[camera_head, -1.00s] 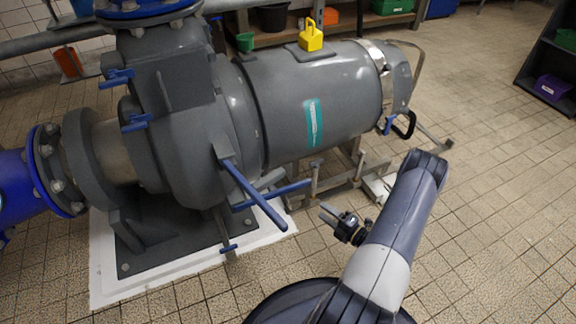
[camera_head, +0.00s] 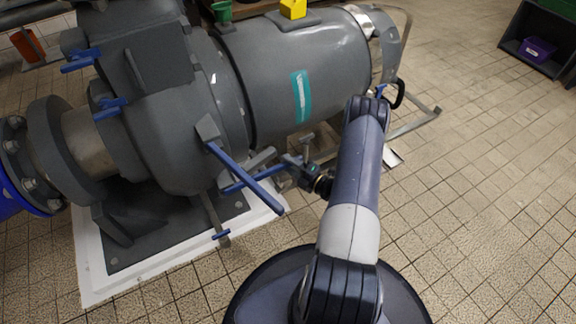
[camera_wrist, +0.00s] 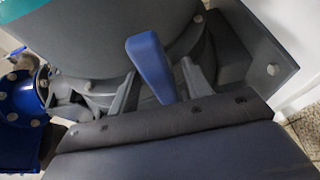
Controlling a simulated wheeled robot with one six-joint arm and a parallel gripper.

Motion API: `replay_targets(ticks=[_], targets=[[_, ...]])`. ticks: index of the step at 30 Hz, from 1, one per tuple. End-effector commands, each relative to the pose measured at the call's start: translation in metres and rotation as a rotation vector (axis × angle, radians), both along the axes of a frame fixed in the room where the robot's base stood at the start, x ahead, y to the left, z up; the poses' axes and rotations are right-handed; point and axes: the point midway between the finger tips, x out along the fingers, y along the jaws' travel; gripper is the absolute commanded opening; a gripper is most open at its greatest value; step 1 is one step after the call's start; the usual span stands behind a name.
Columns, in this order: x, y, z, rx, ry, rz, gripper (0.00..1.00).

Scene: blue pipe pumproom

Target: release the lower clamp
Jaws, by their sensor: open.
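Two long blue levers stick out low on the grey pump. One (camera_head: 252,180) slants down to the right. The other, flatter lever (camera_head: 236,186) passes behind it, and its right end reaches my gripper (camera_head: 287,166). I cannot tell for sure which lever is the lower clamp. In the wrist view a blue lever (camera_wrist: 152,66) stands between the two grey fingers of my gripper (camera_wrist: 160,85). The fingers are open, with space on both sides of the lever. Its lower end is hidden by my wrist housing.
The grey pump body (camera_head: 290,80) is just behind my gripper. Smaller blue handles (camera_head: 80,61) sit at the upper left, and another (camera_head: 221,235) is near the white base plate (camera_head: 150,275). Tiled floor (camera_head: 490,200) is free to the right.

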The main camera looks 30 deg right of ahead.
Motion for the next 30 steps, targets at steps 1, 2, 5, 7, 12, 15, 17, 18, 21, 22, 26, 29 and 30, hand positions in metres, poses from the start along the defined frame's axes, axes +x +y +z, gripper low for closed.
replay_targets(ticks=[1,2,5,7,12,15,17,18,21,22,26,29,30], targets=[[0.0044,0.0021,-0.0007,0.000,-0.001,0.001,0.46],[0.0062,0.0030,-0.0004,0.000,-0.001,0.001,0.46],[0.0097,0.0046,0.0001,0.001,0.000,0.000,0.46],[0.0104,0.0049,0.0004,0.001,0.000,-0.001,0.46],[0.0104,0.0047,0.0005,0.001,0.000,-0.001,0.46],[0.0102,0.0048,0.0005,0.001,0.000,-0.001,0.41],[0.0102,0.0048,0.0004,0.001,0.000,-0.001,0.36],[0.0102,0.0048,0.0004,0.001,0.000,-0.001,0.32],[0.0101,0.0047,0.0004,0.001,0.000,-0.001,0.24],[0.0101,0.0048,0.0003,0.001,0.000,-0.001,0.22],[0.0101,0.0048,0.0003,0.001,0.000,-0.001,0.11],[0.0101,0.0048,0.0002,0.001,0.000,-0.001,0.03],[0.0100,0.0048,0.0002,0.001,0.000,-0.001,0.00]])
